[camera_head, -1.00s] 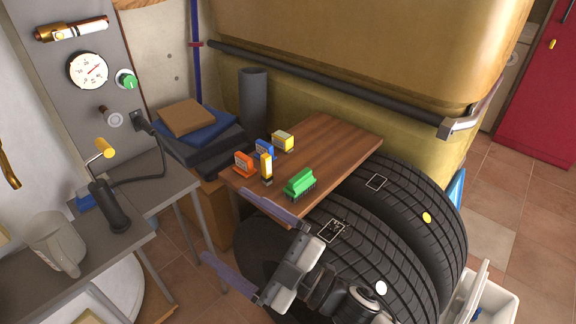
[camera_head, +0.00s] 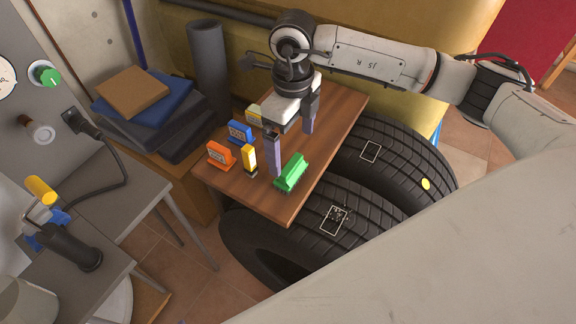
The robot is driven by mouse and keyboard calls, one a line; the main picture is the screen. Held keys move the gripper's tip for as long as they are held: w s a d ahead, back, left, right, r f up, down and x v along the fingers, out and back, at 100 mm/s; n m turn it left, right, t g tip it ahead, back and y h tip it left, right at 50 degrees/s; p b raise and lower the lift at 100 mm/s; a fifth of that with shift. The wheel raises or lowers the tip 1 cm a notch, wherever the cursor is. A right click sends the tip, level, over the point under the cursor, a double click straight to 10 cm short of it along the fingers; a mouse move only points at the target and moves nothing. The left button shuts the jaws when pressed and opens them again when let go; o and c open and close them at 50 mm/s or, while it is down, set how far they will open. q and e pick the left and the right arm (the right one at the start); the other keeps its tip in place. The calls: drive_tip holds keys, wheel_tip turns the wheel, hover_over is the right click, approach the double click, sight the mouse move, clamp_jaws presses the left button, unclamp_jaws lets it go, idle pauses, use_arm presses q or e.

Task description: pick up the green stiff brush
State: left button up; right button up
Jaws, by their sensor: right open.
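The green stiff brush (camera_head: 291,173) lies on the wooden board (camera_head: 285,211) near its front right edge, bristles down. My right gripper (camera_head: 291,148) is above the board, pointing down, with its two fingers apart and nothing between them. Its nearer finger comes down just left of the brush, and its farther finger is beyond the brush, up and to the right. I cannot tell whether either finger touches the board. My left gripper is not in view.
An orange brush (camera_head: 220,154), a blue brush (camera_head: 240,131) and two yellow ones, one in front (camera_head: 249,158) and one behind (camera_head: 254,114), stand left of my gripper. Black tyres (camera_head: 345,206) are on the right. A dark grey cylinder (camera_head: 208,72) stands behind the board.

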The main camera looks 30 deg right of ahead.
sight(291, 164)
wheel_tip(291, 164, down, 8)
drive_tip(key=shift+s+a+p, duration=0.1)
drive_tip(key=shift+a+p, duration=0.05)
drive_tip(key=shift+p, duration=0.45)
drive_tip(key=shift+c, duration=0.3)
drive_tip(key=c, duration=1.1)
